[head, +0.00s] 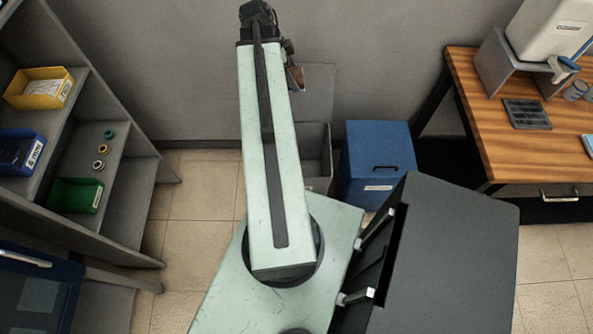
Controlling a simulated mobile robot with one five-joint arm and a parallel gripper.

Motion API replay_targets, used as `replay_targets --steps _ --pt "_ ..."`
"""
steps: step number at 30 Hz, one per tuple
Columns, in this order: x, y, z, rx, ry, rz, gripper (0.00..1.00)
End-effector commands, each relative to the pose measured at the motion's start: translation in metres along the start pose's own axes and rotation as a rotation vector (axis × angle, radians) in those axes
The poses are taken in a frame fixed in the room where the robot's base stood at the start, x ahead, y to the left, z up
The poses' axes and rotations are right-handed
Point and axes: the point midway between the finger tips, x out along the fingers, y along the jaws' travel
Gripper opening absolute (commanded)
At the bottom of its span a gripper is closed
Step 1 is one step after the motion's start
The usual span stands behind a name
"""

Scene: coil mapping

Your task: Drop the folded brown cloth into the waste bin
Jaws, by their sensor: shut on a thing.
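My arm reaches away toward the back wall. My gripper (293,68) shows only in part at the right edge of the arm's far end. It is shut on the folded brown cloth (297,78), of which a small brown piece shows. Below it in the picture is a grey open-topped bin (318,183) with a raised lid against the wall, which seems to be the waste bin. My arm hides its left part. The cloth appears above the bin, in front of the raised lid.
A blue box (378,165) with a handle and label stands right of the grey bin. A wooden bench (470,90) with a dispenser is at the right. Shelves (120,190) with yellow, blue and green trays line the left. Tiled floor (200,200) is clear between.

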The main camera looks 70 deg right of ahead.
Motion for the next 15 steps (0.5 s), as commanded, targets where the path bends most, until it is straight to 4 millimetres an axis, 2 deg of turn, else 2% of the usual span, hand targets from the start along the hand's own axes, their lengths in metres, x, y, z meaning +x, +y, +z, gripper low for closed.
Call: replay_targets --steps 1,5,15 --pt "0.020 -0.001 0.007 0.004 0.000 0.002 0.49" --pt "0.065 -0.004 0.022 0.018 0.000 0.008 0.49" --pt "0.213 -0.015 0.072 0.074 0.000 0.032 0.49"
